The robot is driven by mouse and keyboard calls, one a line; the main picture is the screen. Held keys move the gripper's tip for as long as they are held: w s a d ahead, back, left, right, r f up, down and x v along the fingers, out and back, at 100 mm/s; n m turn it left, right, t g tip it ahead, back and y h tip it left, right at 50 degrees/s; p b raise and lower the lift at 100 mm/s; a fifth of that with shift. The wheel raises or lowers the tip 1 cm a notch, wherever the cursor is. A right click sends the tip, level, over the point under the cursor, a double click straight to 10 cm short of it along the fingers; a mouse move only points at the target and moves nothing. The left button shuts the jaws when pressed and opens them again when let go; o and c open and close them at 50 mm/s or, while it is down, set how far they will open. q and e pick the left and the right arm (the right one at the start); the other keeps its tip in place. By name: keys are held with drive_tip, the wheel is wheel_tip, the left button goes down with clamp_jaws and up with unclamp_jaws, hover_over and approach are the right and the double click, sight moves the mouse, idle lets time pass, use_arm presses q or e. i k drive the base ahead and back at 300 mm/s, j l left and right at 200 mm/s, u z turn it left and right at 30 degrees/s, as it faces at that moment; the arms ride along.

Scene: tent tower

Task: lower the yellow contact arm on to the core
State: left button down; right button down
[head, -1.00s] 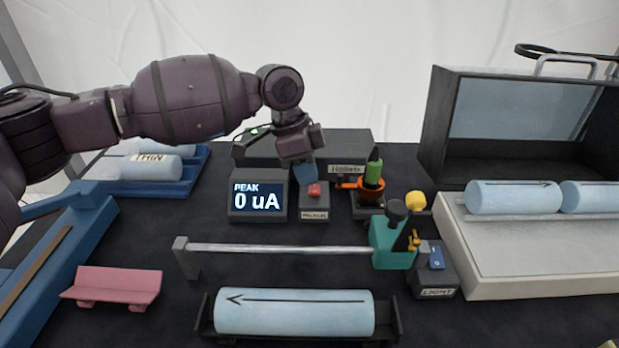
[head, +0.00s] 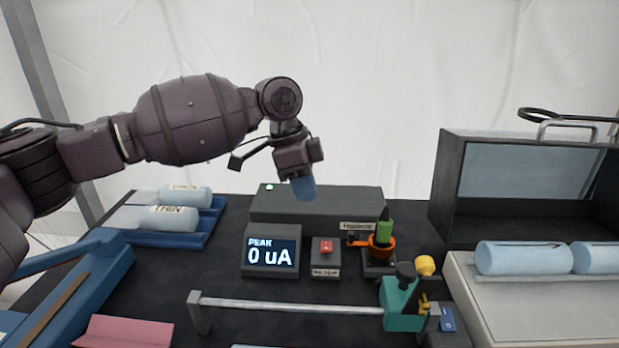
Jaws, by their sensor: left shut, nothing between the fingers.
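The yellow contact arm (head: 424,303) is a small yellow piece on the right side of a teal carriage (head: 403,305), which has a black knob and a yellow knob (head: 425,265) on top. The carriage sits at the right end of a grey rail (head: 290,305). Only a sliver of the light blue core (head: 265,346) shows at the bottom edge. Whether the contact arm is raised or lowered is too small to tell. My right gripper is out of view.
A meter reading "PEAK 0 uA" (head: 271,255) and a red button box (head: 326,258) stand behind the rail. An orange and green holder (head: 383,240) stands behind the carriage. Blue cylinders lie on a pale tray (head: 505,290) at right. A pink rest (head: 122,333) is front left.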

sight(417, 304)
drive_tip(key=k+l, duration=0.3)
drive_tip(key=k, duration=0.15)
drive_tip(key=k+l, duration=0.3)
drive_tip(key=k, duration=0.15)
drive_tip(key=k+l, duration=0.25)
drive_tip(key=k, duration=0.25)
